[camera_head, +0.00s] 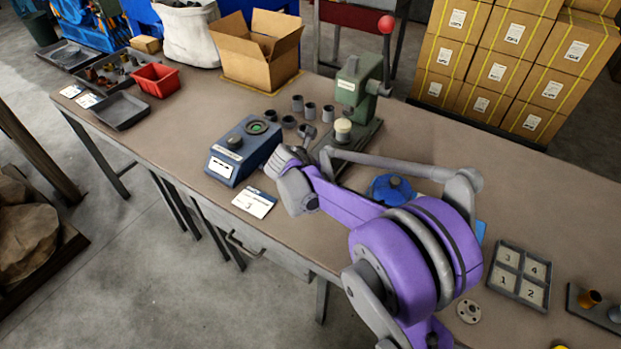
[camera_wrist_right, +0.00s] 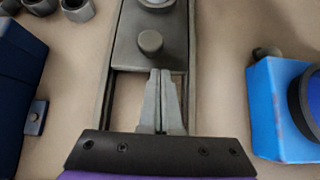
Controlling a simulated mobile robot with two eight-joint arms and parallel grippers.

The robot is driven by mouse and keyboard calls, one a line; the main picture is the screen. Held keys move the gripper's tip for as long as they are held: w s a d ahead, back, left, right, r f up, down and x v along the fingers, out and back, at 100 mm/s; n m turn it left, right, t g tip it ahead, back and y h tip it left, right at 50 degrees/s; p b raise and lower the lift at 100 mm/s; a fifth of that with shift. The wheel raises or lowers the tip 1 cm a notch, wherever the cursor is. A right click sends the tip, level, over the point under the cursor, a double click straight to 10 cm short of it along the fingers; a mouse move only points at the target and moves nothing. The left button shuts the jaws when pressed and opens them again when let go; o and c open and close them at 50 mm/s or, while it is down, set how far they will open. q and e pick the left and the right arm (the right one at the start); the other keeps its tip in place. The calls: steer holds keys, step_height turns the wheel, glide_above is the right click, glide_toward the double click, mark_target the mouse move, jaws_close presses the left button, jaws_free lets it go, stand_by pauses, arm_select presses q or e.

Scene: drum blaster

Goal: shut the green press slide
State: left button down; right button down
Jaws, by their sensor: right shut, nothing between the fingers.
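The green press (camera_head: 350,85) stands upright on the table in the head view, with a red ball (camera_head: 387,24) on its lever. Its slide (camera_wrist_right: 124,52) is a dark grey-green plate with a round knob (camera_wrist_right: 151,41), lying between two side rails in the right wrist view. A pale round part (camera_head: 343,128) sits at the press base. My right gripper (camera_wrist_right: 160,72) is shut and empty, its fingertips at the slide's near edge just below the knob; I cannot tell if they touch. My purple right arm hides part of the press base in the head view. My left gripper is not in view.
A blue device with a black knob (camera_head: 233,142) stands left of the press, near several grey cups (camera_head: 309,110). A blue object (camera_head: 391,189) lies right of the press, partly behind my arm. An open cardboard box (camera_head: 258,55) stands behind. The table's left middle is clear.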

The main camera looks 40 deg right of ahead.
steer(key=shift+w+d, duration=0.25)
steer(key=shift+d, duration=0.4)
steer(key=shift+w+d, duration=0.25)
steer(key=shift+d, duration=0.45)
